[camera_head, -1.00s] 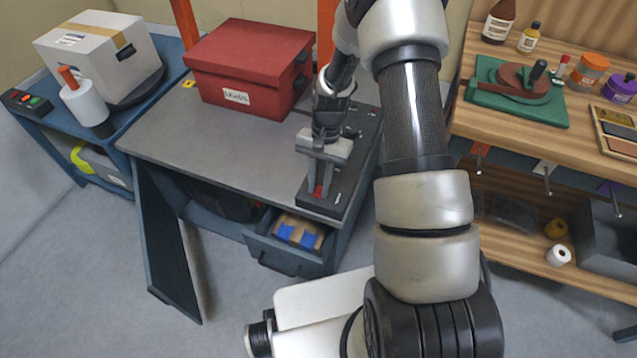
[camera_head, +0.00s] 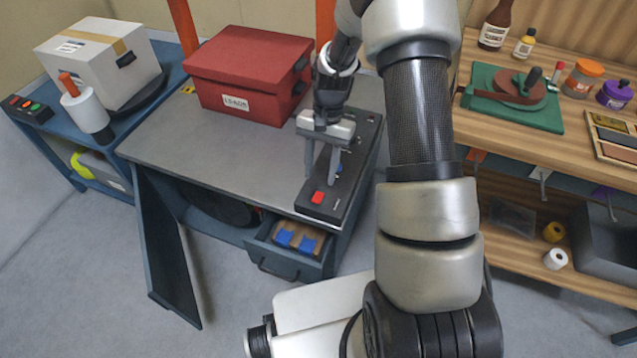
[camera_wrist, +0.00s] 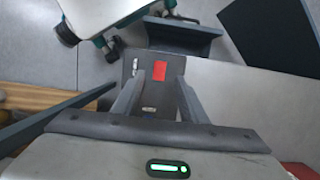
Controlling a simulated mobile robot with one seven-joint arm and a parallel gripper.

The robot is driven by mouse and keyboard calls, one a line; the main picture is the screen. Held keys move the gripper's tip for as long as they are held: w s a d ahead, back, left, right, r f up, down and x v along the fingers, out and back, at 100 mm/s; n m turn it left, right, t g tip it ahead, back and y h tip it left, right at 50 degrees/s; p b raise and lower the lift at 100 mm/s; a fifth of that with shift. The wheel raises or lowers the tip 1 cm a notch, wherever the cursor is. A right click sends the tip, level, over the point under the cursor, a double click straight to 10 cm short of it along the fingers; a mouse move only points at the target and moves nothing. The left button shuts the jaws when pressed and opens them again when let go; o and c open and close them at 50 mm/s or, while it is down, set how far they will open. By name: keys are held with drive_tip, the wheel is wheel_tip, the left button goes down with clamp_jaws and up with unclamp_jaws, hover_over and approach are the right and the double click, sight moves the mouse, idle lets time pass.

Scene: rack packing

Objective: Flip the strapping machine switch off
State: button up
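The strapping machine (camera_head: 235,150) is a grey-topped blue table with a black control panel (camera_head: 345,190) along its right side. A red switch (camera_head: 318,197) sits at the panel's near end. It also shows in the wrist view (camera_wrist: 159,72), beyond and between my fingertips. My gripper (camera_head: 321,174) is over the panel, pointing down, just behind the red switch. Its two fingers are spread apart with nothing between them, as the wrist view also shows (camera_wrist: 158,85). I cannot tell whether the switch is on or off.
A red lidded box (camera_head: 250,75) stands on the tabletop behind my gripper. An open drawer (camera_head: 290,245) with blue and brown items juts out below. A wooden bench (camera_head: 510,135) with bottles, jars and a green-based tool stands at the right. The tabletop's left part is clear.

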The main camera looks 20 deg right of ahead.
drive_tip(key=p+v, duration=0.1)
drive_tip(key=v, duration=0.9)
drive_tip(key=shift+r, duration=0.3)
drive_tip(key=s+a+r+n+t, duration=0.1)
drive_tip(key=s+r, duration=0.2)
drive_tip(key=r, duration=0.3)
drive_tip(key=s+r+n+t+h, duration=0.1)
drive_tip(key=s+r, duration=0.1)
drive_tip(key=r, duration=0.3)
drive_tip(key=s+a+r+n+t, duration=0.1)
drive_tip(key=s+r+t, duration=0.15)
drive_tip(key=r, duration=0.35)
drive_tip(key=s+r+n+t, duration=0.2)
drive_tip(key=s+r, duration=0.1)
drive_tip(key=s, duration=0.4)
drive_tip(key=s+r+n+t, duration=0.2)
drive_tip(key=s+r, duration=0.1)
drive_tip(key=s, duration=0.4)
wheel_tip(320, 180, up, 15)
drive_tip(key=p, duration=1.5)
drive_tip(key=shift+s+a+h+p, duration=0.3)
drive_tip(key=shift+a+h+p, duration=0.05)
drive_tip(key=shift+a+h, duration=0.05)
drive_tip(key=shift+r+g, duration=0.25)
drive_tip(key=shift+c, duration=1)
drive_tip(key=shift+f, duration=0.1)
